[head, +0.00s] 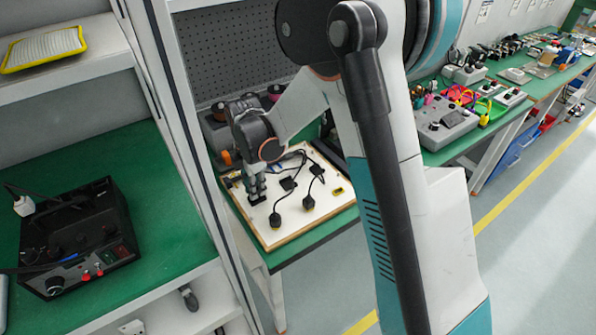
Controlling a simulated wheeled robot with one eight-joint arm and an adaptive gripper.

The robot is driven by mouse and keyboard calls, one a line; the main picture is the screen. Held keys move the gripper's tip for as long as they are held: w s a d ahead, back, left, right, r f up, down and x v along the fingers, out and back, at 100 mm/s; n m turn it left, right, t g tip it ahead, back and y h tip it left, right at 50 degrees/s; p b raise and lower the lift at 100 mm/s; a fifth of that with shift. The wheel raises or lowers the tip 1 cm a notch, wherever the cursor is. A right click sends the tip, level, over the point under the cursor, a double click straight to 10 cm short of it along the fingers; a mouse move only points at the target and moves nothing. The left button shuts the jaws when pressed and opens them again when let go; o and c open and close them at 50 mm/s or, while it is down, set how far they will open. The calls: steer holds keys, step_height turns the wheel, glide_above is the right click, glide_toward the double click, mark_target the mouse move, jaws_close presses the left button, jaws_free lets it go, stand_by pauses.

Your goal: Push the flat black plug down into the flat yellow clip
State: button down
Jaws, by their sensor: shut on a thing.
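My gripper (257,196) points down over the left part of a white board (268,238) on the green bench. Its fingers are shut on a small dark piece (257,199), which looks like the flat black plug, low at the board. The fingers partly hide it, and I cannot tell whether it touches a clip. A small flat yellow piece with a dark middle (338,191), perhaps a clip, lies near the board's right edge, apart from my gripper. No yellow clip can be made out under the fingertips.
Several black plugs with cables lie on the board, such as one at the front (275,219) and one right of it (308,203). Grey and orange equipment (216,134) stands behind. A shelf post (190,150) rises close on the left.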

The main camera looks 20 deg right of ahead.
steer(key=shift+r, duration=0.1)
steer(key=shift+r+p, duration=0.75)
steer(key=shift+r, duration=0.35)
steer(key=shift+r, duration=0.35)
steer(key=r+p, duration=0.2)
steer(key=r, duration=0.1)
steer(key=r+p, duration=0.1)
steer(key=shift+d+r, duration=0.3)
steer(key=shift+r, duration=0.05)
steer(key=s+d+b, duration=0.1)
steer(key=s+d, duration=0.2)
steer(key=d, duration=0.9)
steer(key=s+d, duration=0.2)
steer(key=d, duration=1)
steer(key=f+b, duration=0.4)
steer(key=f, duration=0.2)
steer(key=shift+a+f+b, duration=0.15)
steer(key=shift+a+b, duration=0.05)
steer(key=shift+b, duration=0.1)
steer(key=shift+f+b, duration=0.4)
steer(key=shift+f, duration=0.25)
steer(key=shift+f+b, duration=0.6)
